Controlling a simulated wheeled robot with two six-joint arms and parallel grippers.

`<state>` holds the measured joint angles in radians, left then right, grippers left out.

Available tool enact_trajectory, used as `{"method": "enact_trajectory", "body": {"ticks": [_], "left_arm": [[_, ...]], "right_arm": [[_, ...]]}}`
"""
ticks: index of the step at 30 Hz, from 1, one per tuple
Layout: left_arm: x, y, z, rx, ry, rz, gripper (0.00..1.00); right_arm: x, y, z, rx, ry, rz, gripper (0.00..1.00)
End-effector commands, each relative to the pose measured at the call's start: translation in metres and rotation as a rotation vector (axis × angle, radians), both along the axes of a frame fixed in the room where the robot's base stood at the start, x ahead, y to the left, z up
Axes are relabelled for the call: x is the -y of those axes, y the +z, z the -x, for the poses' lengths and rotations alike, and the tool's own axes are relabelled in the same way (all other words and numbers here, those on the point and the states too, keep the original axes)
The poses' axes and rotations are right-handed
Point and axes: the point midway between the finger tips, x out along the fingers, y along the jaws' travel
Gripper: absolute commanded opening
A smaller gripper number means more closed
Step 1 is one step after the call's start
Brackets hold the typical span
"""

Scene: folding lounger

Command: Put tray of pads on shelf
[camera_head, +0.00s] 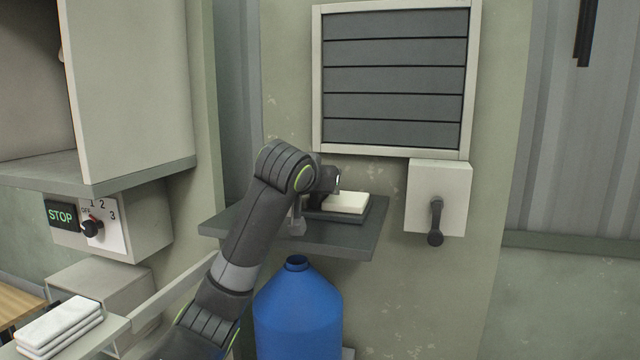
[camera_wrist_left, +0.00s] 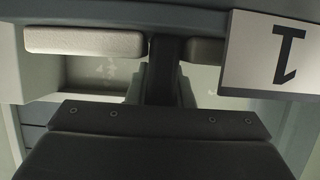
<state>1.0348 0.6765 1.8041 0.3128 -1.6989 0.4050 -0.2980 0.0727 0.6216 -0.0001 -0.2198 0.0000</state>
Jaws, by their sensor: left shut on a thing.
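A dark tray (camera_head: 334,217) with a pale pad (camera_head: 345,203) in it is at the grey wall shelf (camera_head: 345,240), over its right part. I cannot tell whether it rests on the shelf or is held just above it. My left gripper (camera_head: 323,190) is shut on the tray at its left side, and my arm hides part of both tray and shelf. In the left wrist view, pale padding (camera_wrist_left: 85,42) shows on both sides of a dark finger. My right gripper is not in view.
A blue bottle (camera_head: 297,315) stands below the shelf. A box with a black lever (camera_head: 436,222) is right of the shelf, under a slatted vent (camera_head: 395,80). An open cabinet (camera_head: 135,80) and a dial panel (camera_head: 100,226) are left. White folded pads (camera_head: 60,325) lie lower left.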

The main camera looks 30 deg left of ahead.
Motion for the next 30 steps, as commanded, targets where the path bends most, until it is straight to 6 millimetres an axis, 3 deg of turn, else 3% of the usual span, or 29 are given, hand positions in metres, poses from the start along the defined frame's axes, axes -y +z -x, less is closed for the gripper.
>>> {"method": "enact_trajectory", "body": {"ticks": [2,3,7,16,20,30], "left_arm": [[0.0,-0.001,0.0,0.002,0.0,0.0,0.0],[0.0,-0.001,0.0,0.0,0.0,0.0,0.25],[0.0,-0.001,0.0,0.0,0.0,0.0,0.42],[0.0,0.001,0.0,0.0,0.0,0.0,0.42],[0.002,0.004,0.009,0.004,-0.001,-0.001,0.42],[0.019,0.033,0.078,0.009,0.0,-0.003,0.42]], "right_arm": [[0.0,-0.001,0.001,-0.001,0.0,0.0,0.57],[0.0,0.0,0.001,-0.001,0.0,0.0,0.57],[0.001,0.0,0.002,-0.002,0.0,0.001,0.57],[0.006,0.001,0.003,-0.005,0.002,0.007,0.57],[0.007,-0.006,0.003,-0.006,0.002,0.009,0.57],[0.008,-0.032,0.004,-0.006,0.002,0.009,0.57]]}}
